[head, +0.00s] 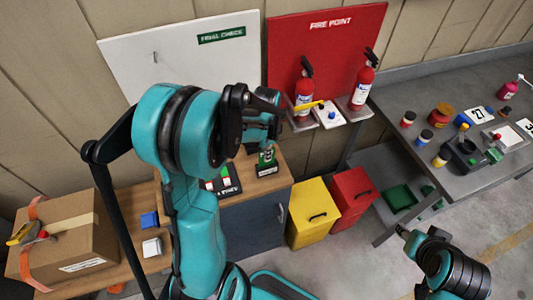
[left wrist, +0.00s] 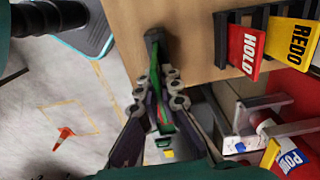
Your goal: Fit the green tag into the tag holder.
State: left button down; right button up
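My left gripper (head: 266,146) is above the wooden cabinet top in the head view. In the left wrist view its fingers (left wrist: 160,92) are closed on a thin green tag (left wrist: 165,118), seen nearly edge-on. A black upright piece (left wrist: 155,42) stands just beyond the fingertips by the wood's edge; it may be part of the tag holder. A black holder (left wrist: 221,42) stands beside it, with a red HOLD tag (left wrist: 243,52) and a yellow REDO tag (left wrist: 291,45). I cannot tell whether the green tag touches a holder.
A black tray with small coloured pieces (head: 222,185) lies on the cabinet. Two fire extinguishers (head: 304,92) stand by the red board. Yellow (head: 313,212) and red (head: 353,193) bins are right of the cabinet. A cardboard box (head: 68,236) is at left; a grey table (head: 450,98) at right.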

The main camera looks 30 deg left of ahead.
aim_at(266, 166)
pick_arm(q)
jog(key=shift+f+b, duration=1.6)
jog(key=shift+f, duration=0.25)
jog(key=c, duration=1.6)
grip_release()
jog(key=shift+c, duration=0.2)
notch_tip(266, 166, up, 12)
jog(key=shift+r, duration=0.1)
jog(key=s+d+f+n+t+b, duration=0.7)
jog(key=s+d+f+n+b, duration=0.1)
jog(key=s+d+b, duration=0.1)
jog(key=shift+s+d+f+b, duration=0.15)
jog(key=shift+s+d+b, duration=0.2)
jog(key=shift+s+d, duration=0.55)
